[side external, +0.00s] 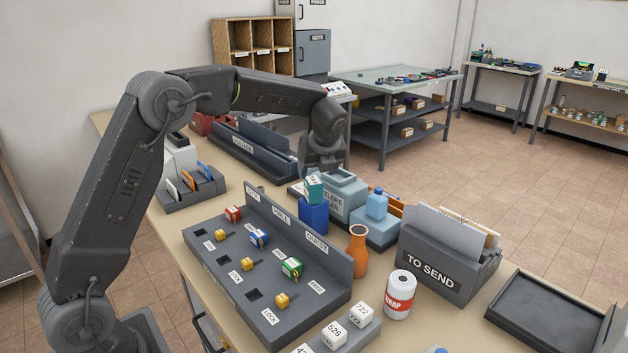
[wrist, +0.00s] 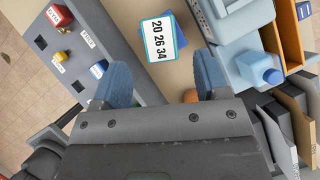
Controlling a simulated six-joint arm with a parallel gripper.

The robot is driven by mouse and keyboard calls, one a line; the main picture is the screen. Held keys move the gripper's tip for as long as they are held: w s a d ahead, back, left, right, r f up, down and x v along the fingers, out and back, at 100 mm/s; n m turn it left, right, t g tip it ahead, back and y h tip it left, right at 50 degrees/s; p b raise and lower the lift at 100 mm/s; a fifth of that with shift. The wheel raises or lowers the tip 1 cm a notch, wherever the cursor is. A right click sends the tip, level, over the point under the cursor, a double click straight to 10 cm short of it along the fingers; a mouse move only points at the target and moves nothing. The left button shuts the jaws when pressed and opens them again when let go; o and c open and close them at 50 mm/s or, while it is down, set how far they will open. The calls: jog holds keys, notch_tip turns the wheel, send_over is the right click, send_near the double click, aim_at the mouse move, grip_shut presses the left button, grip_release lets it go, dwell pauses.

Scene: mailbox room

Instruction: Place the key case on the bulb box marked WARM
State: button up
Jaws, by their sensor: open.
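A small teal box with a white face (side external: 314,187) sits on top of an upright blue box (side external: 313,217) in the middle of the bench. In the wrist view the teal box's white face reads 20 26 34 (wrist: 158,40), with a strip of the blue box (wrist: 181,36) showing at its edge. I cannot read WARM anywhere, and cannot tell for sure which is the key case and which the bulb box. My gripper (side external: 321,170) is open and empty just above and behind the teal box; its blue fingers (wrist: 165,82) stand apart, short of the box.
A grey slotted key board (side external: 305,315) with coloured tags stands in front. A dark tray (side external: 545,318) lies empty.

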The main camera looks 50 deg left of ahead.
jog(key=s+d+r+n+h, duration=0.1)
jog(key=s+d+r+n, duration=0.45)
jog(key=s+r, duration=0.25)
jog(key=s+d+f+n+t+h, duration=0.1)
jog(key=s+d+n, duration=0.2)
jog(key=s+n, duration=0.2)
jog(key=s+d+f+n+t+h, duration=0.1)
jog(key=s+d+n+h, duration=0.1)
jog(key=s+n, duration=0.4)
jog(key=s+d+n+t+h, duration=0.1)
jog(key=s+d+n, duration=0.2)
jog(key=s, duration=1.1)
jog(key=n, duration=0.3)
jog(key=shift+d+f, duration=0.3)
jog(key=shift+f, duration=0.1)
